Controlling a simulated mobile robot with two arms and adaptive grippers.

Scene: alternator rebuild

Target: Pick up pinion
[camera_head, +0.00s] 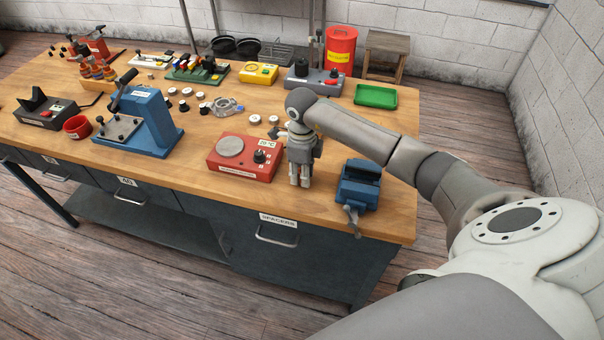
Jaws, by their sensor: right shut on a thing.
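My right gripper (300,182) points down over the front part of the wooden workbench (395,215), between the red hot-plate box and the blue vise. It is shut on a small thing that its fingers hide. I cannot tell from this view whether that thing is the pinion. Several small round metal parts lie at the middle of the bench, one of them (255,119) just left of my wrist. They are too small to name. My left gripper is not in view.
The red box (243,158) stands close left of my right gripper, the blue vise (358,186) close right. A blue press (150,120) is farther left. A green tray (376,96) and a grey device (313,79) stand behind. The bench's front right corner is clear.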

